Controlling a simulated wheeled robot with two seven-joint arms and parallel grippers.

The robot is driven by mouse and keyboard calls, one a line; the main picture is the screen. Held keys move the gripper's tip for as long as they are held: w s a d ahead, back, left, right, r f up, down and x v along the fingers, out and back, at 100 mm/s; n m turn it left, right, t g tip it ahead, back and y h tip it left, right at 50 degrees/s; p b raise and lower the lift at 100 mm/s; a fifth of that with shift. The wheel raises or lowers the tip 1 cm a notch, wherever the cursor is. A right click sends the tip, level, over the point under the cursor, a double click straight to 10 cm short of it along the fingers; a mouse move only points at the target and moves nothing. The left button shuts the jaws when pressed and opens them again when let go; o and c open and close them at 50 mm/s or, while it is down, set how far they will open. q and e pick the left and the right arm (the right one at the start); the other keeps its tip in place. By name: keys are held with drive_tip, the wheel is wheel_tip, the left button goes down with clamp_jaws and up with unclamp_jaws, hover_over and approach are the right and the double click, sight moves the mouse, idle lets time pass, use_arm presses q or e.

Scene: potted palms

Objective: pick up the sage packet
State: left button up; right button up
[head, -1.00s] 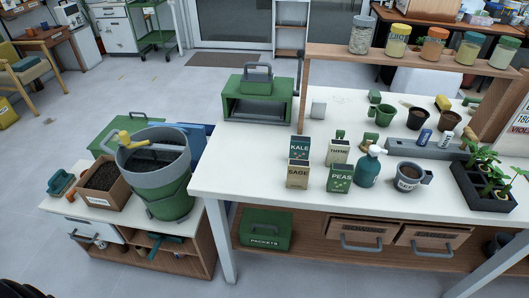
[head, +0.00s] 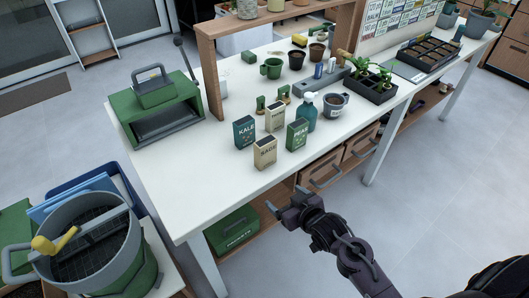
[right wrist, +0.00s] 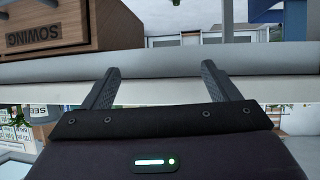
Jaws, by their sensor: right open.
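The sage packet (head: 265,152) is a small tan packet with dark lettering. It stands upright near the front edge of the white table (head: 180,178) in the head view. The dark green kale packet (head: 244,131), the tan thyme packet (head: 275,118) and the green peas packet (head: 297,134) stand close around it. My right gripper (head: 281,206) is open and empty, in front of the table edge and below the packets in the picture. In the right wrist view, its two fingers (right wrist: 167,85) are apart with the table edge beyond them. My left gripper is not in view.
A teal spray bottle (head: 307,113) and a grey mug of soil (head: 335,103) stand right of the packets. A green box (head: 155,108) is at the table's left. A green bin (head: 232,232) and wooden drawers (head: 322,170) lie beneath. The front-left tabletop is clear.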

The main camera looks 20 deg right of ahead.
drive_tip(key=t, duration=0.2)
approach(269, 155)
wheel_tip(269, 155, down, 4)
drive_tip(key=w+t+y, duration=0.1)
drive_tip(key=w, duration=0.1)
drive_tip(key=w+r+n+t+y, duration=0.1)
drive_tip(key=w+y, duration=0.1)
drive_tip(key=shift+d+r+t+y, duration=0.15)
drive_tip(key=shift+t+y, duration=0.15)
drive_tip(key=shift+t, duration=0.1)
drive_tip(key=p+x, duration=0.1)
drive_tip(key=x, duration=0.6)
drive_tip(key=shift+f, duration=0.2)
drive_tip(key=c, duration=1.1)
drive_tip(key=shift+o, duration=0.2)
